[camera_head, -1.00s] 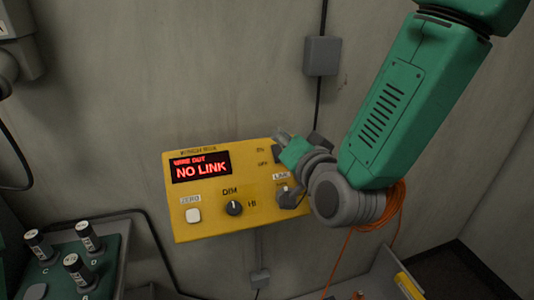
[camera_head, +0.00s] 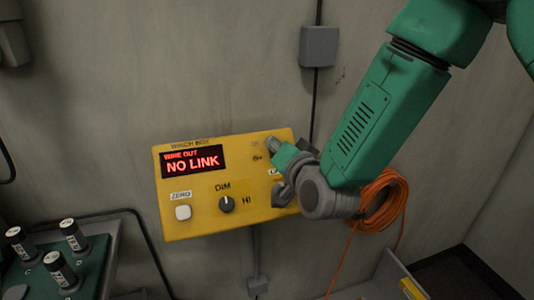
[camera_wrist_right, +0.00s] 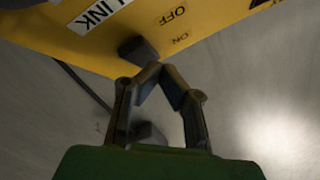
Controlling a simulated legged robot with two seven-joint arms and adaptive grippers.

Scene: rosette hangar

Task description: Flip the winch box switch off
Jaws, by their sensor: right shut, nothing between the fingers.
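The yellow winch box (camera_head: 205,220) is on the grey wall, its red display (camera_head: 195,163) reading "WIRE OUT" and "NO LINK". My right gripper (camera_head: 272,145) is at the box's right side, over the switch area, and hides the switch in the head view. In the right wrist view, its two fingers (camera_wrist_right: 160,68) are shut tip to tip with nothing between them. A dark lever, seemingly the switch (camera_wrist_right: 138,48), shows just beyond the fingertips, beside the OFF label (camera_wrist_right: 172,15). I cannot tell whether the fingers touch it. My left gripper is not in view.
A dial (camera_head: 227,204) and a white ZERO button (camera_head: 183,212) sit on the box's lower face. An orange cable coil (camera_head: 383,205) hangs to the right, behind my forearm.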

